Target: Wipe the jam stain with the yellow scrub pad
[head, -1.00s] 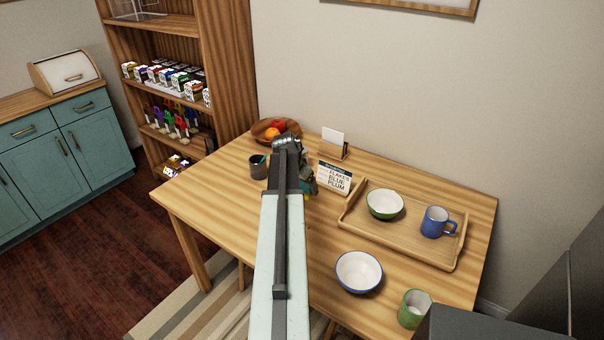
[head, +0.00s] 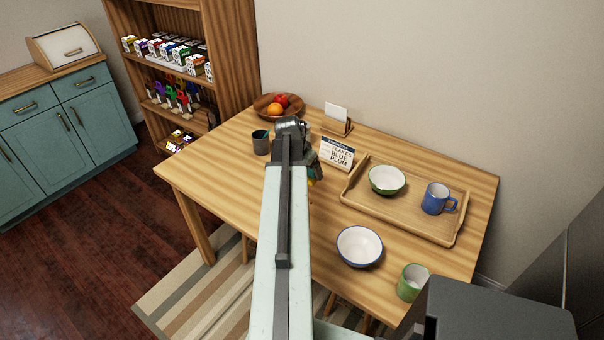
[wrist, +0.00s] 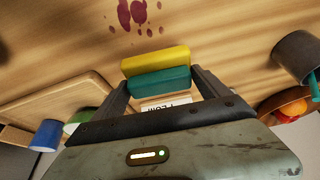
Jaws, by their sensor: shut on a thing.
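The yellow scrub pad (wrist: 155,61) has a teal backing layer and is held between the two fingers of my gripper (wrist: 158,84). In the wrist view it is a little above the wooden table, yellow side away from the palm. The jam stain (wrist: 132,14) is a group of dark red blotches on the tabletop, at the top edge of the wrist view, beyond the pad and apart from it. In the head view only a bit of the pad's yellow shows (head: 311,182) beside my arm, and the stain cannot be seen there; my arm covers part of the table.
A dark cup (head: 261,143) and a fruit bowl (head: 262,106) stand left of and behind my gripper. A text card (head: 336,153) stands close on its right. A tray (head: 433,236) holds a bowl and a blue mug. A white bowl (head: 359,246) and green cup (head: 413,282) stand at front right.

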